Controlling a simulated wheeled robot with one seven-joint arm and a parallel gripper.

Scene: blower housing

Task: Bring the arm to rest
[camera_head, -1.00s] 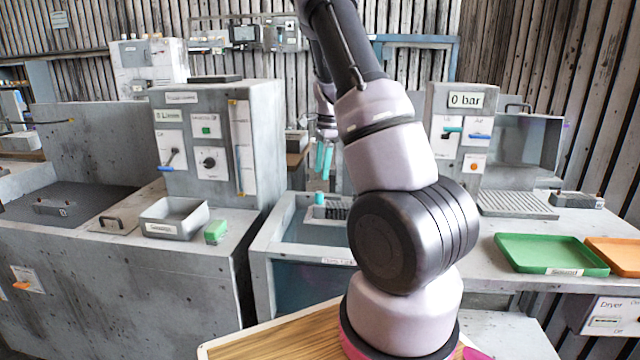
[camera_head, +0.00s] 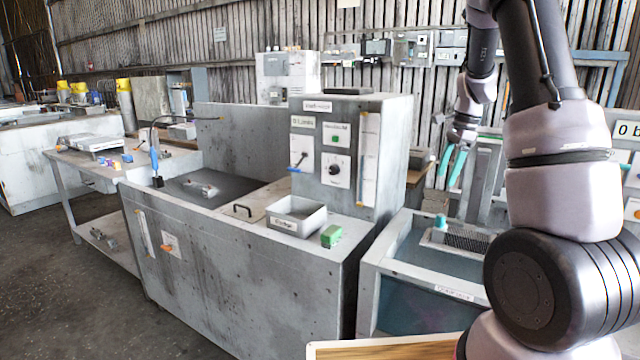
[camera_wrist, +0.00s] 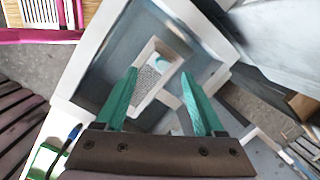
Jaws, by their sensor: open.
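My gripper (camera_head: 451,168) has two teal fingers, spread apart and empty. In the head view it hangs in the air above the rinse-type tank (camera_head: 398,263), a grey open-topped basin with a labelled front. The wrist view shows the open gripper (camera_wrist: 162,100) from behind, pointing down over the tank. A white-framed mesh basket (camera_wrist: 150,84) lies in the tank between the fingers in that view, apart from them. The basket also shows in the head view (camera_head: 462,240), with a teal knob at its left end. My arm is bent, its upper links raised.
Left of the tank stands a grey bench with a control cabinet (camera_head: 350,105), a labelled grey tray (camera_head: 297,217) and a green block (camera_head: 331,236). A side table (camera_head: 95,170) with small parts is further left. The floor (camera_head: 75,290) at the front left is clear.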

